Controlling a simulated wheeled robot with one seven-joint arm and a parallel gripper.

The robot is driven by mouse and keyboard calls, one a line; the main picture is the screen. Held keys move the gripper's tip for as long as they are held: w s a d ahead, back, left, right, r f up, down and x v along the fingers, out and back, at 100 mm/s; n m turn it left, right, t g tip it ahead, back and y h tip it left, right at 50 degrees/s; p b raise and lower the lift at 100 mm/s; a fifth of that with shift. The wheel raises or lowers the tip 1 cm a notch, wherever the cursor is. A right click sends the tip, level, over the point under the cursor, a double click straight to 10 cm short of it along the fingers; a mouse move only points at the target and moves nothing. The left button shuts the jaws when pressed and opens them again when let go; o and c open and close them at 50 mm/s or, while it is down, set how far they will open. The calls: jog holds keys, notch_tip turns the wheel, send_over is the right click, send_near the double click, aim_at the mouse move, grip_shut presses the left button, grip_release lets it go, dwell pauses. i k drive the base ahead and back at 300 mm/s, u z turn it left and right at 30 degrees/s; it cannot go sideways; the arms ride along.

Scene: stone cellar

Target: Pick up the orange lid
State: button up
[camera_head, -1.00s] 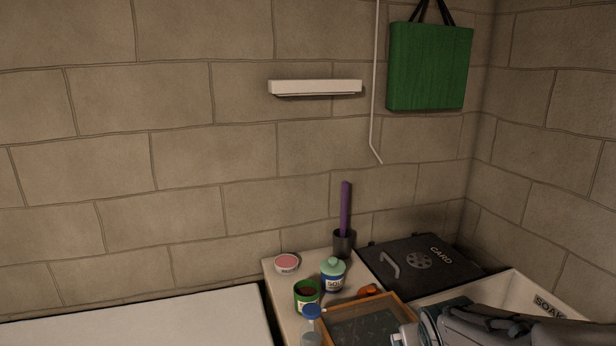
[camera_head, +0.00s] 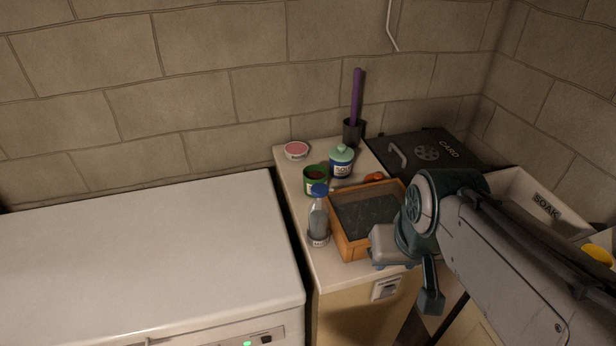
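I cannot make out a clear orange lid. A small orange item (camera_head: 374,178) lies behind the wooden-framed tray on the narrow counter, next to a pale strip; its shape is too small to tell. A yellow-orange item (camera_head: 598,254) shows in part at the right edge, beyond the sink and behind my arm. My arm crosses the lower right, and its end (camera_head: 430,298) hangs in front of the counter, right of the tray and apart from both orange-coloured items. I cannot make out its fingers or anything held.
The wooden-framed tray (camera_head: 347,243), a blue-capped bottle (camera_head: 318,222), a green can (camera_head: 314,182), a lidded jar (camera_head: 341,166), a pink-topped tin (camera_head: 296,150) and a dark cup (camera_head: 352,134) crowd the counter. A sink marked SOAK (camera_head: 547,207) stands right. The white appliance top (camera_head: 140,255) is clear.

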aim_at(372, 178)
jog(key=u, duration=1)
jog(key=k, duration=1)
jog(key=z, duration=0.5)
jog(key=k, duration=0.5)
jog(key=u, duration=0.4)
jog(key=i, duration=0.7)
jog(key=z, duration=0.9)
